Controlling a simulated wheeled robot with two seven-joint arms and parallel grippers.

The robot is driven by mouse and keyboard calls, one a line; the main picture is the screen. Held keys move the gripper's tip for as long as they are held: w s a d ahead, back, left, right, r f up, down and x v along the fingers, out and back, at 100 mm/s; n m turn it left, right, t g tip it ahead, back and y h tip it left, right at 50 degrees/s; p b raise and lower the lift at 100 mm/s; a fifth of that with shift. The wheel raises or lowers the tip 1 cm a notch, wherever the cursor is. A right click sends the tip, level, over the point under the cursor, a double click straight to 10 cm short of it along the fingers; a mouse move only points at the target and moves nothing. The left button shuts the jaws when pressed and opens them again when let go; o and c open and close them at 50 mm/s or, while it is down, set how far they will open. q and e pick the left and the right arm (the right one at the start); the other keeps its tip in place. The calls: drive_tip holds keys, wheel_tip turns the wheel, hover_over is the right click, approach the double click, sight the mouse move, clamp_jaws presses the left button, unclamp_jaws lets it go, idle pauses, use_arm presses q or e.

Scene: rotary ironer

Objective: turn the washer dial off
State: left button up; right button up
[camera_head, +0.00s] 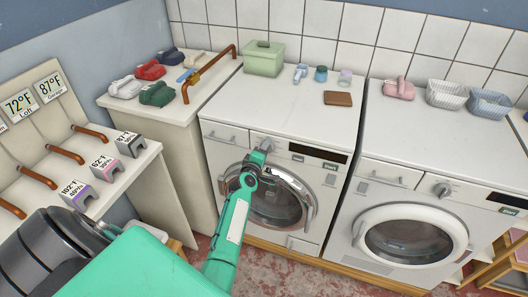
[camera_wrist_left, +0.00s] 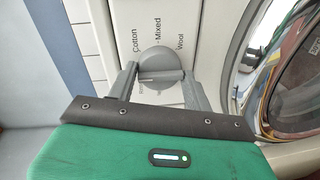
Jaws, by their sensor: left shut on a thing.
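The left washer (camera_head: 213,160) has a chrome-ringed round door. Its grey round dial (camera_wrist_left: 158,60) is at the top of the left wrist view, with the labels Cotton, Mixed and Wool printed beside it. My left gripper (camera_wrist_left: 160,76) has one finger on each side of the dial and is shut on it. In the head view my left gripper (camera_head: 265,146) reaches the washer's front panel from below and mostly hides the dial. Where the dial points is hard to read. My right gripper is not in view.
A second washer (camera_head: 375,190) with a white-ringed door and its own dial (camera_head: 443,190) stands to the right. A green box (camera_head: 264,62) and a brown wallet-like item (camera_head: 338,98) lie on the left washer's top. A counter with a copper rail (camera_head: 208,70) stands left.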

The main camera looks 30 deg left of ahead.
use_arm(q)
drive_tip(key=shift+r, duration=0.1)
drive_tip(key=o, duration=0.9)
drive_tip(key=shift+s, duration=0.1)
drive_tip(key=b+v, duration=0.1)
drive_tip(key=v, duration=1.2)
drive_tip(key=shift+s+d+b, duration=0.2)
drive_tip(key=shift+s+b, duration=0.05)
drive_tip(key=shift+b, duration=0.05)
